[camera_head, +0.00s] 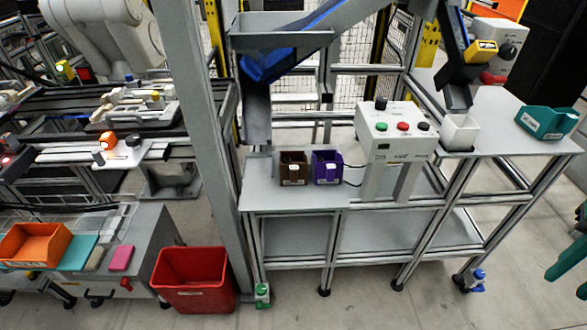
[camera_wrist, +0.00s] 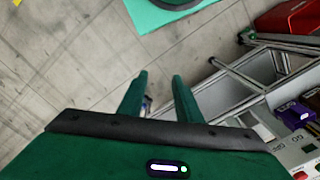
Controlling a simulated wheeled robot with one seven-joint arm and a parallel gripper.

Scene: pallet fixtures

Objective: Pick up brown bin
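The brown bin (camera_head: 293,168) stands upright on the grey table, directly left of a purple bin (camera_head: 327,167). In the head view green finger-like parts of mine show at the right edge, well away from the brown bin.
The grey table (camera_head: 262,196) has a control box (camera_head: 395,140) right of the bins. A chute (camera_head: 257,112) hangs behind and left. A post (camera_head: 190,90) stands at the left. A red tub (camera_head: 193,281) is on the floor. A teal bin (camera_head: 546,122) sits far right. Floor in front is clear.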

